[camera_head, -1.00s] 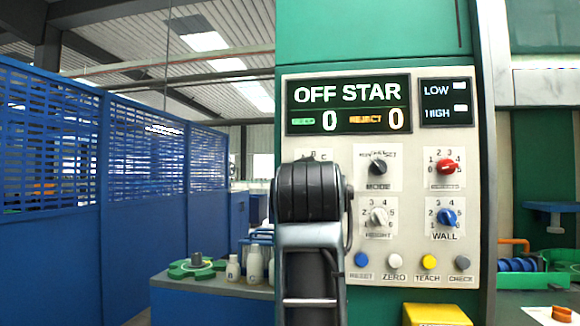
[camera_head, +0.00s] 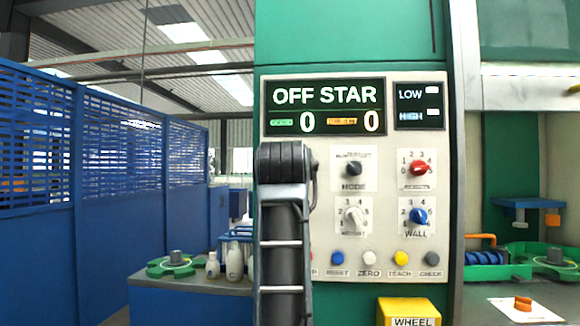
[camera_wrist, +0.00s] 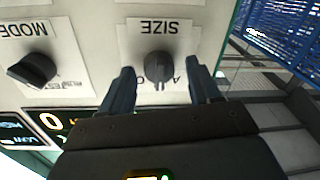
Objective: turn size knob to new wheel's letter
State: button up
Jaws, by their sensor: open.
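The black SIZE knob (camera_wrist: 158,66) shows upside down in the wrist view, on its white plate under the word SIZE. Its ridge points toward the bottom of that picture, between partly hidden letters; an A shows at its right. My gripper (camera_wrist: 162,84) is open, one finger on each side of the knob with gaps visible; depth to the knob is unclear. In the head view my arm hides the SIZE knob. A green star wheel (camera_head: 173,265) lies on the left bench, and another (camera_head: 545,258) sits in the machine at right. I cannot read a letter on either.
The MODE knob (camera_wrist: 32,70) is beside the SIZE knob. The display (camera_head: 323,107) reads OFF STAR with two zeros. Red (camera_head: 419,168), white (camera_head: 354,215) and blue (camera_head: 419,215) knobs and several buttons share the panel. A yellow WHEEL box (camera_head: 408,310) is below.

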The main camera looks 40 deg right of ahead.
jog(key=c, duration=1)
jog(key=shift+c, duration=0.2)
jog(key=shift+m, duration=0.3)
jog(key=m+b, duration=0.5)
jog(key=m, duration=0.3)
jog(key=shift+f+h, duration=0.1)
jog(key=shift+h, duration=0.2)
jog(key=shift+s+m, duration=0.1)
jog(key=shift+m, duration=0.3)
jog(key=o, duration=1)
